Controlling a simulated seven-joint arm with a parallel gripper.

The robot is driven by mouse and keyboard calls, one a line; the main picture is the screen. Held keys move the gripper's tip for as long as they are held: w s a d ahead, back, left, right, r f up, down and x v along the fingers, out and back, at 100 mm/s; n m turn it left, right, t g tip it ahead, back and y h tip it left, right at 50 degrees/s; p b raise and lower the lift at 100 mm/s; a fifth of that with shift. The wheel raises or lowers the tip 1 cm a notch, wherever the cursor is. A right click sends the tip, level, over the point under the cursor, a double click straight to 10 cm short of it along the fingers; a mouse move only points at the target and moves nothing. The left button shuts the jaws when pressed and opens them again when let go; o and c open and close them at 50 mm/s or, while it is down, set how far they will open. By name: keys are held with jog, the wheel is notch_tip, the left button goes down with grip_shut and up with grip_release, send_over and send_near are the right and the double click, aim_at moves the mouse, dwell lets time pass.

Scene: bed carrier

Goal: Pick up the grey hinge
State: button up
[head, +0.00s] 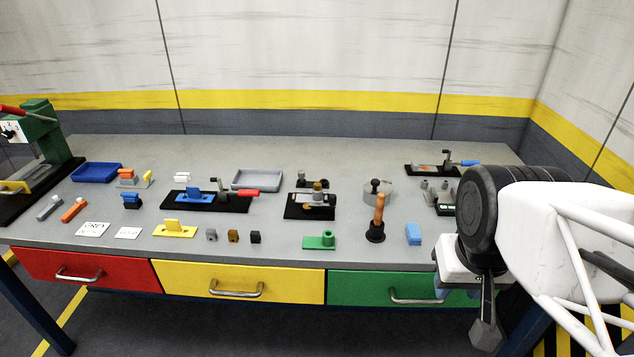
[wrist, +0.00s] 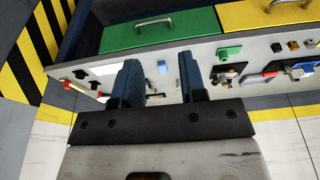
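A small grey piece (head: 211,235), which looks like the grey hinge, stands near the table's front edge, left of a similar brown piece (head: 233,236) and a black piece (head: 255,237). It is too small to make out its shape fully. The same row shows at the right edge of the wrist view, with the grey piece (wrist: 310,43) outermost. My gripper (head: 484,325) hangs at the right, in front of the table and far from the grey piece. In the wrist view my gripper (wrist: 161,75) has its two fingers well apart, with nothing held between them.
A yellow holder (head: 175,231) is left of the row, and a green block with a post (head: 322,240) is right of it. An orange-handled plunger (head: 377,220) and a blue block (head: 413,234) stand between the row and my gripper. Drawers (head: 237,284) line the front.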

jog(key=shift+o, duration=0.2)
jog(key=w+a+m, duration=0.3)
jog(key=w, duration=0.7)
jog(key=w+a+r+m+g, duration=0.1)
jog(key=w+a+m, duration=0.2)
jog(key=w, duration=0.7)
jog(key=w+a+m, duration=0.3)
jog(key=w, duration=0.7)
jog(key=w+a+f+m, duration=0.3)
jog(key=w+a+f, duration=0.2)
jog(key=w, duration=0.2)
jog(key=w+a+f+m+g, duration=0.1)
jog(key=w+a+f+m, duration=0.2)
jog(key=w+a+f, duration=0.2)
jog(key=w+a+f+m, duration=0.2)
jog(key=w+a+f, duration=0.3)
jog(key=w, duration=0.6)
jog(key=shift+w+a+f+m+g, duration=0.2)
jog(key=shift+f+m+g, duration=0.1)
jog(key=shift+m, duration=0.1)
jog(key=shift+w+a, duration=0.1)
jog(key=shift+f, duration=0.1)
